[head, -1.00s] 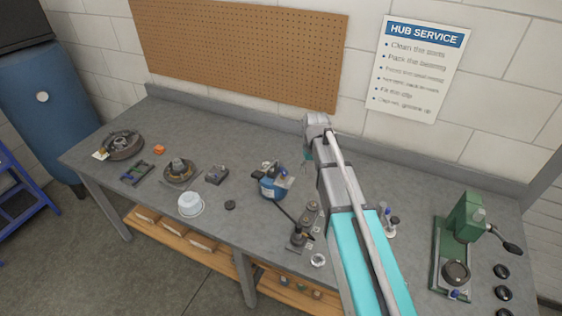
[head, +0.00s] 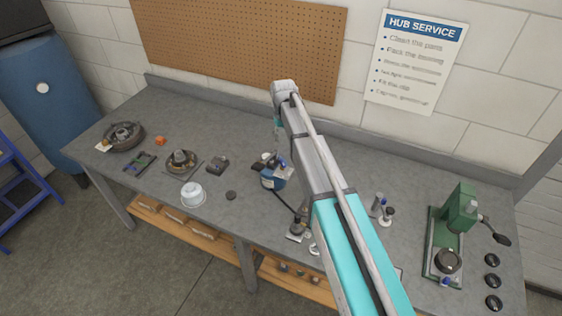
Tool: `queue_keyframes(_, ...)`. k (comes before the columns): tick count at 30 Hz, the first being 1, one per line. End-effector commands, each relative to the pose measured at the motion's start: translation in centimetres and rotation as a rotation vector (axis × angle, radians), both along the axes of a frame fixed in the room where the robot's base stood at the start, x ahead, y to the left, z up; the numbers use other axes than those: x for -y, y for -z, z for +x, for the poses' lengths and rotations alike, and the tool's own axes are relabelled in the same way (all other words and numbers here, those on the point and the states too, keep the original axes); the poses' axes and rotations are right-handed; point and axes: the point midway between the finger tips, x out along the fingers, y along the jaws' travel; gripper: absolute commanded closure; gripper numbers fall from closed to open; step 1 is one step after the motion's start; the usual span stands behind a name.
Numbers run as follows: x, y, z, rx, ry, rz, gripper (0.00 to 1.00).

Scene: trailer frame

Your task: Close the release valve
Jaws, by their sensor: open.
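A small blue unit (head: 272,178) with dark fittings on top and a dark hose or lever running off to its lower right stands mid-bench. It may carry the release valve, but the valve is too small to make out for certain. My arm reaches in from the lower right, and its end bends down behind the unit. My gripper (head: 281,152) points down at or just above the unit's top right side. It looks small and open, and I cannot tell whether it touches the unit. My forearm hides part of the bench to the right.
A green press (head: 459,208) stands on the right, with several black knobs beside it. A white tub (head: 192,193), a hub on a plate (head: 181,161) and a drum (head: 124,136) stand on the left. Small metal parts (head: 379,204) sit right of my forearm.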

Motion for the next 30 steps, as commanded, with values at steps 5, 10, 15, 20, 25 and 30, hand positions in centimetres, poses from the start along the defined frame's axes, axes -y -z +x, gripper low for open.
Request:
queue_keyframes(5,0.0,1.0,0.0,0.000,0.000,0.000,0.44)
queue_keyframes(10,0.0,2.2,0.0,0.000,0.000,0.000,0.44)
queue_keyframes(15,-0.1,3.6,0.0,0.000,-0.001,0.000,0.44)
queue_keyframes(20,-0.1,4.8,0.0,0.000,-0.001,0.000,0.44)
queue_keyframes(25,-0.1,6.1,0.0,0.000,-0.001,0.000,0.44)
queue_keyframes(30,-0.1,7.4,0.0,0.000,-0.001,0.000,0.44)
